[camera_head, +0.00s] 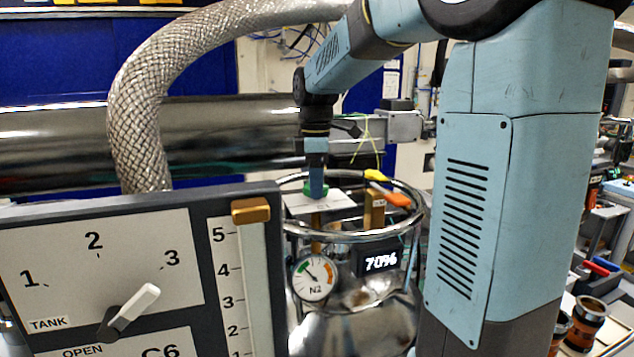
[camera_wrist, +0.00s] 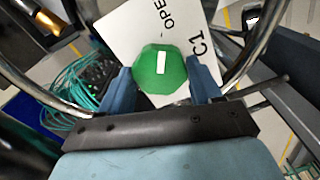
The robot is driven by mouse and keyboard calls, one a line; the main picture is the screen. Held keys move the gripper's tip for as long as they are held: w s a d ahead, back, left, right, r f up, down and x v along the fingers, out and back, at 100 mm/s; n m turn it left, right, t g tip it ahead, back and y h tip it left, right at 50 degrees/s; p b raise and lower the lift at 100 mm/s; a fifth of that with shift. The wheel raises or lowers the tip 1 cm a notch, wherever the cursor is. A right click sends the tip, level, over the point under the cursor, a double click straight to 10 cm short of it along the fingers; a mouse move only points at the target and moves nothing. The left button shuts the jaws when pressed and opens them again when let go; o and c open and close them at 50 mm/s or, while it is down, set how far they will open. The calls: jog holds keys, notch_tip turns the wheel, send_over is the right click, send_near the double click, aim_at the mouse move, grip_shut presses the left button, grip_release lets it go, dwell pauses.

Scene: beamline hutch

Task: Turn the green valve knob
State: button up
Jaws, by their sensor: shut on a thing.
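The green valve knob (camera_wrist: 160,70) fills the middle of the wrist view, with a white bar mark on its top. It sits over a white plate (camera_wrist: 125,25) that reads "OPE…" and "C1". My gripper (camera_wrist: 162,80) has one blue finger on each side of the knob and is shut on it. In the head view my gripper (camera_head: 316,180) points straight down from above. The knob (camera_head: 316,191) shows there only as a bit of green beneath the fingers, above the metal vessel (camera_head: 365,325); the rest is hidden.
A metal ring rail (camera_head: 350,235) surrounds the knob. Yellow and orange handles (camera_head: 397,199) stand to its right. A round N2 gauge (camera_head: 314,278) and a display reading 70% (camera_head: 381,262) are below. A panel (camera_head: 100,250) with a TANK dial fills the lower left; a braided hose (camera_head: 140,95) arches behind.

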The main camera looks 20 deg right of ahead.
jog(key=shift+r, duration=0.1)
jog(key=o, duration=1.1)
jog(key=shift+c, duration=0.2)
notch_tip(320, 180, up, 14)
jog(key=shift+f, duration=0.2)
jog(key=s+f+m+t, duration=0.2)
jog(key=s+f+m, duration=0.5)
jog(key=s, duration=0.4)
jog(key=s+f+m+t, duration=0.3)
jog(key=s+f+m, duration=0.4)
jog(key=s, duration=0.5)
jog(key=shift+d+f+m+t, duration=0.2)
jog(key=shift+f+m+t, duration=0.15)
jog(key=shift+f, duration=0.5)
